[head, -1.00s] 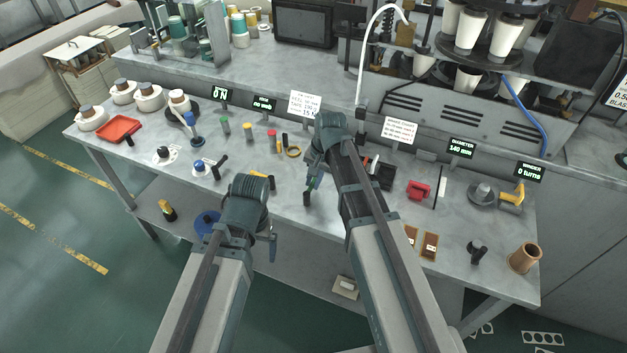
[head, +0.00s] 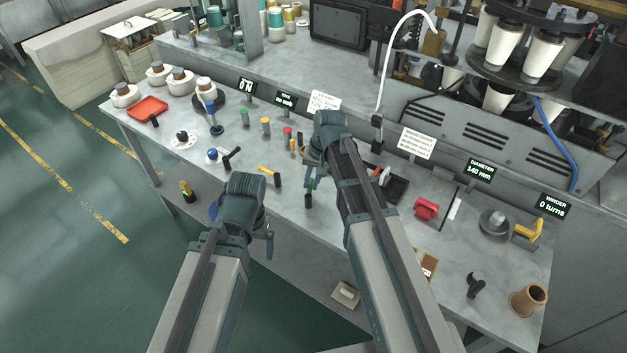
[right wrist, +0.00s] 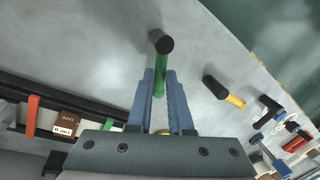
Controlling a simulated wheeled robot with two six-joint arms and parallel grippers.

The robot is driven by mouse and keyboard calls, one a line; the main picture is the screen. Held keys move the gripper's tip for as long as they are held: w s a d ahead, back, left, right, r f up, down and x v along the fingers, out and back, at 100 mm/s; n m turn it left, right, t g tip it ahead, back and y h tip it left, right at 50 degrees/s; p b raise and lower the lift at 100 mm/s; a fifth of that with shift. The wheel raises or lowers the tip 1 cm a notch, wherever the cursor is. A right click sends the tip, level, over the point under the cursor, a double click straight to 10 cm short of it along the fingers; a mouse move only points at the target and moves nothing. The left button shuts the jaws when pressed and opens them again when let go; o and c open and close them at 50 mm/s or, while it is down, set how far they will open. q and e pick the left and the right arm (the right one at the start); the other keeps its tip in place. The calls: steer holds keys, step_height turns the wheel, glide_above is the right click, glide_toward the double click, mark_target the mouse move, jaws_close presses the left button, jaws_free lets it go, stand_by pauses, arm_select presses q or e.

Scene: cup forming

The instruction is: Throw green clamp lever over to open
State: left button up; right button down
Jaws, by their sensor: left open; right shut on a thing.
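The green clamp lever (right wrist: 160,75), with a black knob at its end, stands between my right gripper's two blue fingers (right wrist: 159,85) in the right wrist view. That gripper is shut on the lever, and the black knob sticks out past the fingertips. In the head view my right gripper (head: 313,178) is over the bench's front middle, with the black knob (head: 308,201) just below it. The lever's base is mostly hidden. My left gripper (head: 243,222) is open, in front of the bench edge and apart from the lever; its fingers are mostly hidden.
A yellow lever with a black grip (head: 269,174) stands left of the green one; it also shows in the right wrist view (right wrist: 222,92). Further left are a blue-knobbed part (head: 213,155) and a red tray (head: 148,110). A red block (head: 426,209) lies to the right.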

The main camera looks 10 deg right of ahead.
steer(key=n, duration=0.1)
steer(key=a+n, duration=0.1)
steer(key=shift+w+n, duration=0.2)
steer(key=shift+n, duration=0.2)
steer(key=n, duration=0.1)
steer(key=a+n+g, duration=0.1)
steer(key=n, duration=0.1)
steer(key=shift+a+n, duration=0.1)
steer(key=shift+n, duration=0.2)
steer(key=n, duration=0.1)
steer(key=a+n, duration=0.1)
steer(key=n, duration=0.1)
steer(key=shift+s+g, duration=0.15)
steer(key=shift+g, duration=0.25)
steer(key=shift+s+a+n+h, duration=0.15)
steer(key=shift+a+n, duration=0.05)
steer(key=shift+n, duration=0.55)
steer(key=shift+s+a+n+h, duration=0.1)
steer(key=shift+a+n+h, duration=0.1)
steer(key=shift+n, duration=0.55)
steer(key=c, duration=0.8)
jaws_free()
steer(key=shift+c, duration=0.2)
steer(key=shift+r, duration=0.1)
